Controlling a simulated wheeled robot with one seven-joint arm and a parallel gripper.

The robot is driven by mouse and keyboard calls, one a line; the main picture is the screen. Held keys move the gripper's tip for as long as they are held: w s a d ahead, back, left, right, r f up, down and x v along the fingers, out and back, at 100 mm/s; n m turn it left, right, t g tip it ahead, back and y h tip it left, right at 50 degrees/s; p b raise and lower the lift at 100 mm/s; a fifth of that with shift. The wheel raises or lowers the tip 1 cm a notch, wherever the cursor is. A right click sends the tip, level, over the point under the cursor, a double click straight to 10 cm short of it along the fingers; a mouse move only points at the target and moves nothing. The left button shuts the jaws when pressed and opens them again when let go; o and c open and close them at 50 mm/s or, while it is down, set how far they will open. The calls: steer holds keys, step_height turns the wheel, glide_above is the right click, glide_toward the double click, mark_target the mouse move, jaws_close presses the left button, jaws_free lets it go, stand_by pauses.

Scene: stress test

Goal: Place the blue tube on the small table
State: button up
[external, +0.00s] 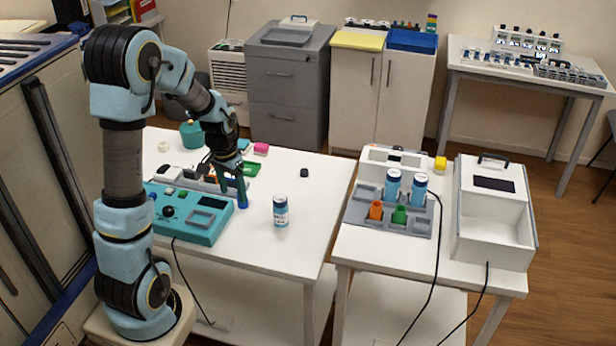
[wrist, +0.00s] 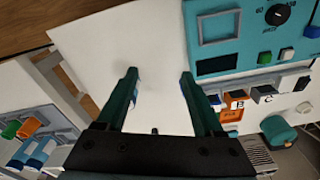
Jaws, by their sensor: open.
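I cannot tell which one is meant as the blue tube. My gripper (external: 238,187) points down over the left table, left of the lone tube and beside a teal device.
The teal device (external: 190,212) lies left of my gripper. The grey rack (external: 415,226) also holds an orange (external: 376,210) and a green (external: 399,215) piece. A white open box (external: 495,230) stands right of it. A gap separates the two tables. The left table's front right is clear.

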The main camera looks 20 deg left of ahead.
steer(key=shift+o, duration=0.5)
steer(key=s+d+n, duration=0.1)
steer(key=s+n, duration=0.1)
steer(key=s, duration=0.8)
steer(key=shift+d+f+n+t, duration=0.3)
steer(key=shift+f, duration=0.1)
steer(key=shift+s, duration=0.1)
steer(key=w+a+f+n+g+b, duration=0.1)
steer(key=w+a+n, duration=0.15)
steer(key=w, duration=0.85)
steer(key=w+a+f+n+g+b, duration=0.1)
steer(key=w+a+b, duration=0.15)
steer(key=w, duration=0.95)
steer(key=f+p, duration=0.1)
steer(key=f, duration=0.2)
steer(key=f+p, duration=0.1)
steer(key=f, duration=0.2)
steer(key=f+p, duration=0.1)
steer(key=f, duration=0.3)
steer(key=shift+s+a, duration=0.1)
steer(key=shift+a, duration=0.3)
jaws_close()
